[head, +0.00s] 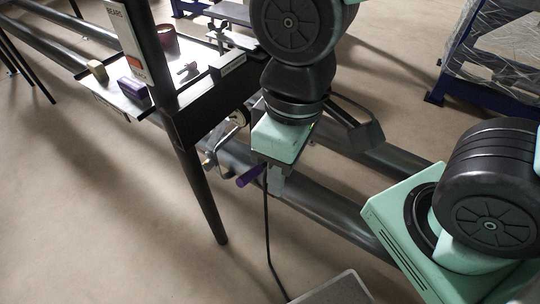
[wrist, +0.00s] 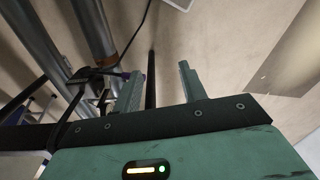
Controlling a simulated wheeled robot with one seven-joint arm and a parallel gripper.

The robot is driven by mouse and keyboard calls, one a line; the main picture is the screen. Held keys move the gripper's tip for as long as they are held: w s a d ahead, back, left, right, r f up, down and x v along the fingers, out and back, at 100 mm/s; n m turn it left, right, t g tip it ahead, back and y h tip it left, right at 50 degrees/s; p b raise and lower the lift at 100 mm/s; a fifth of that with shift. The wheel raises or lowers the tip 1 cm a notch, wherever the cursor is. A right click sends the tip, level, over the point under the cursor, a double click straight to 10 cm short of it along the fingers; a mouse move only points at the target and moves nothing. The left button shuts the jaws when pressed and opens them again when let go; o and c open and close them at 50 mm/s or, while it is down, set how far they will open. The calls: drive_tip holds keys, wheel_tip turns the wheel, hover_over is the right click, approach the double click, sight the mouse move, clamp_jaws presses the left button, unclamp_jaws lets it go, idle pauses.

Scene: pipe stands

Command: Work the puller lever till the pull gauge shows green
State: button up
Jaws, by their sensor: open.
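The puller lever shows a purple grip (head: 250,176) at the pipes, just left of my gripper (head: 275,183) in the head view. My gripper points down beside it, with its fingers apart. In the wrist view my gripper (wrist: 160,88) is open, and a bit of purple (wrist: 125,75) shows by the left finger. A dark bar (wrist: 151,80) shows between the fingers; I cannot tell what it is. I see no clear hold on the grip. A small round dial (head: 240,117), perhaps the pull gauge, is partly hidden behind my arm; its colour cannot be read.
Long grey pipes (head: 320,203) run across the floor under the arm. A black stand leg (head: 205,195) is left of my gripper. A shelf (head: 205,62) holds a purple block (head: 132,88), a tan block (head: 97,70) and a dark red cup (head: 167,38). A black cable (head: 267,235) hangs below.

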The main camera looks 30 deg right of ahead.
drive_tip(key=shift+o, duration=0.5)
drive_tip(key=m+y+p, duration=0.3)
drive_tip(key=m+y, duration=0.1)
drive_tip(key=m, duration=1.6)
hover_over(249, 173)
drive_tip(key=d, duration=0.7)
wheel_tip(249, 173, down, 11)
drive_tip(key=x, duration=1.7)
drive_tip(key=shift+s+a, duration=0.1)
drive_tip(key=shift+a, duration=0.35)
